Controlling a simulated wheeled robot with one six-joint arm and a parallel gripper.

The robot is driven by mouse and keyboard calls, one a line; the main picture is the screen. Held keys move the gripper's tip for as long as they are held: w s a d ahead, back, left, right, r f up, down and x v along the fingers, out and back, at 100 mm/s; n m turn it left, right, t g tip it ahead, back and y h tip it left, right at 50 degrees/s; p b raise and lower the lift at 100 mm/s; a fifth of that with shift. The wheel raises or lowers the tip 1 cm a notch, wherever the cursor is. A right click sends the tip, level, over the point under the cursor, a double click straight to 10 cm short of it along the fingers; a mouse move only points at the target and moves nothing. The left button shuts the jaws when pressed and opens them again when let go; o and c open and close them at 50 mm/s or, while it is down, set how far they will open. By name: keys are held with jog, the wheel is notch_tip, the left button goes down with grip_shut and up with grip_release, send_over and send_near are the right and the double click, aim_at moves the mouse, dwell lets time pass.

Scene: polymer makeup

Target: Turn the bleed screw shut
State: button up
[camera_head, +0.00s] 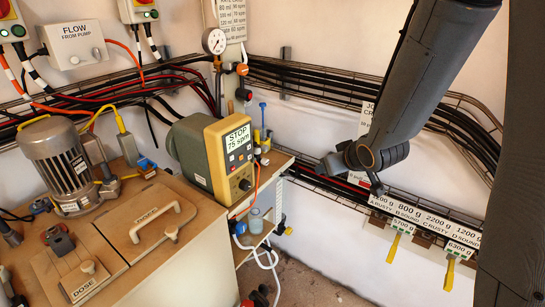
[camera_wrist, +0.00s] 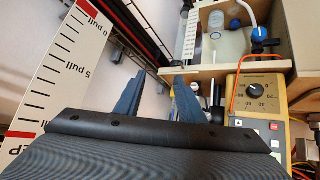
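The dosing pump (camera_head: 195,150) is grey with a yellow front, and its display reads "STOP 75 spm". In the wrist view its yellow control panel (camera_wrist: 262,115) and dial show upside down at the right. Small blue, yellow and orange fittings (camera_head: 261,118) stand at the pump's right side. I cannot tell which small part is the bleed screw. My gripper (camera_wrist: 160,76) is open and empty, its two dark fingers apart. In the head view it hangs in the air right of the pump, its fingers hard to make out, clear of the pump and its fittings.
A wooden bench with a lidded tank (camera_head: 150,222) and a grey motor (camera_head: 58,165) stands at left. Cable trays run along the wall. Weight labels (camera_head: 425,215) with yellow handles hang at right. A scale board (camera_wrist: 50,75) is near my wrist.

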jog(key=w+a+f+n+t+y+b, duration=0.2)
jog(key=w+a+y, duration=0.2)
jog(key=w+a, duration=0.1)
jog(key=n+y+b, duration=0.3)
jog(key=y, duration=0.4)
send_near(267, 148)
jog(key=a, duration=0.1)
jog(key=shift+t, duration=0.3)
jog(key=x, duration=0.2)
jog(key=p+x, duration=0.1)
jog(key=x, duration=0.2)
jog(key=p+x, duration=0.1)
jog(key=x, duration=0.1)
jog(key=shift+w+a+f, duration=0.2)
jog(key=shift+w+f, duration=0.1)
jog(key=shift+w, duration=0.1)
jog(key=shift+c, duration=0.2)
grip_shut()
